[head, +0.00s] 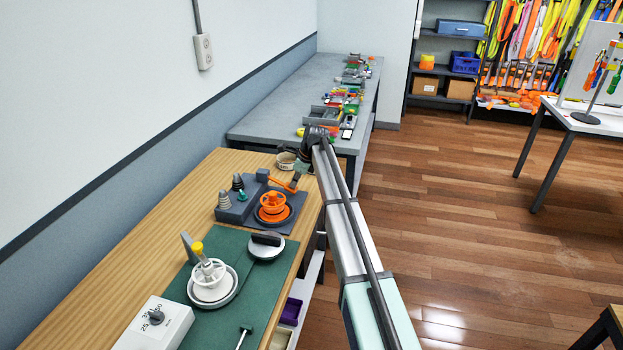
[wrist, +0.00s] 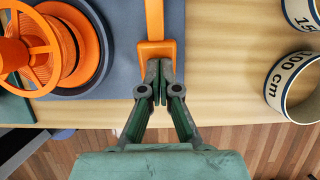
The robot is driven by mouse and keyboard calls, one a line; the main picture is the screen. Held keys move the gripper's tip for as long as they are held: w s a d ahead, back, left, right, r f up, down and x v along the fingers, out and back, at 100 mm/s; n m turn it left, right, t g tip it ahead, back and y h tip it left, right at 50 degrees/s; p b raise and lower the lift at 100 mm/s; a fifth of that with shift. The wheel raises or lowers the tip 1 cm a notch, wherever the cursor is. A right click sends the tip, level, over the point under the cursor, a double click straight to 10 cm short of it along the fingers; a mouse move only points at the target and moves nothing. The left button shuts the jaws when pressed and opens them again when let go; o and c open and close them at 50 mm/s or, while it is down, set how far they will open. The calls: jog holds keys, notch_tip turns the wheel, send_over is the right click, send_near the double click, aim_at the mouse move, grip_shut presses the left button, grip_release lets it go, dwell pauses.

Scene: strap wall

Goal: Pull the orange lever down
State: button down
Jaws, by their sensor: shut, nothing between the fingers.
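The orange lever (head: 284,184) sticks out from a dark grey fixture (head: 235,210) on the wooden bench. In the wrist view the lever (wrist: 154,18) runs down from the top edge to a wider orange end block (wrist: 155,48). My gripper (wrist: 160,68) is shut and empty, its fingertips at the lower edge of that block. I cannot tell whether they touch it. In the head view my gripper (head: 298,180) is at the lever's right end, small and partly hidden by my arm.
An orange spool with a handwheel (head: 272,203) stands close beside the lever, at left in the wrist view. Rings marked in cm (wrist: 292,85) lie on the right there. A green mat (head: 245,275) with a white wheel fills the nearer bench.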

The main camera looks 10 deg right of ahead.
jog(key=shift+a+f, duration=0.2)
jog(key=shift+f, duration=0.15)
dwell(0.3)
jog(key=p+v, duration=0.3)
jog(key=v, duration=0.2)
jog(key=d+b+v, duration=0.1)
jog(key=b+v, duration=0.2)
jog(key=v, duration=0.6)
jog(key=shift+s, duration=0.15)
